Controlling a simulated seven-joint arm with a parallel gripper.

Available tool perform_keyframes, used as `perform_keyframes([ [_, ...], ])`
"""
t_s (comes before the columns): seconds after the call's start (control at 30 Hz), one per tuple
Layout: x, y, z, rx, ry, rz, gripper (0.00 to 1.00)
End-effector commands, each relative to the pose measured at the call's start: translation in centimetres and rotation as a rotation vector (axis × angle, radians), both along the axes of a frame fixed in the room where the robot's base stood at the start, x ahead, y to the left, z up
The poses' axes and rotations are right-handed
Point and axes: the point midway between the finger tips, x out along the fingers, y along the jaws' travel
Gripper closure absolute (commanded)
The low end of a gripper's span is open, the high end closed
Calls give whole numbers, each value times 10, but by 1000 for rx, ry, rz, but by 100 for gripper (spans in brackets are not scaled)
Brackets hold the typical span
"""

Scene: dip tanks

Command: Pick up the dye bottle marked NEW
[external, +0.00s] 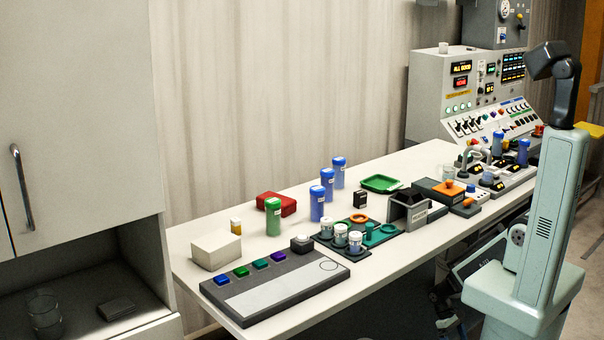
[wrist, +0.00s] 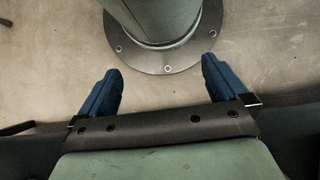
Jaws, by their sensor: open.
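Several capped dye bottles stand upright on the white bench in the external view. One is a green bottle (external: 273,218). A front blue bottle (external: 317,204), a middle blue bottle (external: 327,187) and a rear blue bottle (external: 338,173) stand in a row to its right. They carry small white labels, too small to read, so I cannot tell which is marked NEW. My gripper (wrist: 163,68) is open and empty in the wrist view, its two blue fingers wide apart above the floor near a round bolted base. No bottle shows in the wrist view.
A red box (external: 276,204), a white box (external: 216,251) and a panel with coloured buttons (external: 275,288) lie around the green bottle. A dark rack (external: 369,251) holds small jars. A green tray (external: 381,184) lies behind. More blue bottles (external: 523,152) stand by the control console (external: 440,97).

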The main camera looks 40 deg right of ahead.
Motion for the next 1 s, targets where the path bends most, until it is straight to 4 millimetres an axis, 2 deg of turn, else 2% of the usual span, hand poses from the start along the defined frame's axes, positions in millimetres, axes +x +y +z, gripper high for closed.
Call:
perform_keyframes([
  [0.2, 0, 0, 0, 0, 0, 0, 0],
  [0.37, 0, 0, 0, 0, 0, 0, 13],
  [0.67, 5, -2, -2, 0, -11, -17, 13],
  [0.77, 18, -8, -7, 1, -37, -63, 13],
  [1.0, 73, -43, -24, -6, -157, -257, 13],
])
